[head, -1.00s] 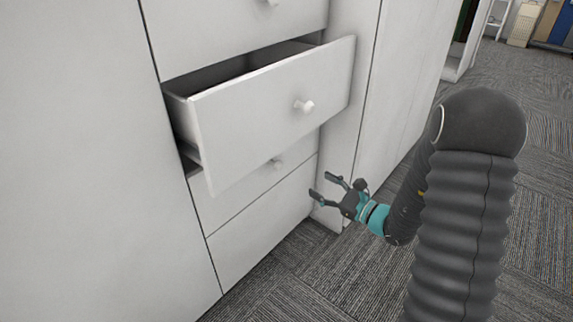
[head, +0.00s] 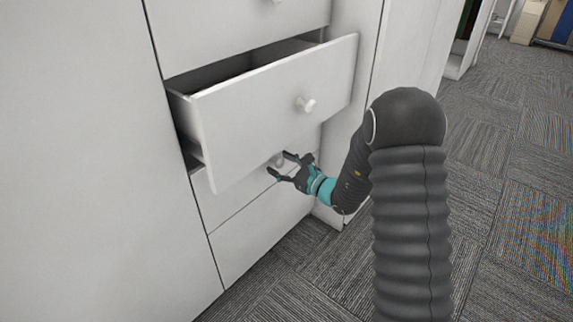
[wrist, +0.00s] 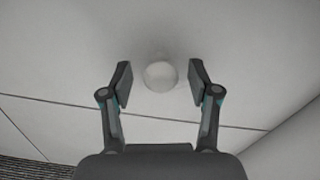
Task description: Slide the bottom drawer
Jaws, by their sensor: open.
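A white chest of drawers fills the left of the head view. One drawer (head: 265,115) is pulled out, with a round white knob (head: 306,105). Below it is a shut drawer front (head: 225,197) with its own round knob (head: 277,159), partly hidden by my gripper. The lowest white panel (head: 255,240) shows no knob. My gripper (head: 279,164) is open at the lower knob. In the wrist view that pale knob (wrist: 160,77) lies between the two spread fingertips (wrist: 160,72), with a gap on each side.
The pulled-out drawer overhangs my gripper from above. A tall white cabinet side (head: 350,130) stands to the right. Grey patterned carpet (head: 510,190) is open floor on the right. A seam (wrist: 130,112) crosses the front below the knob in the wrist view.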

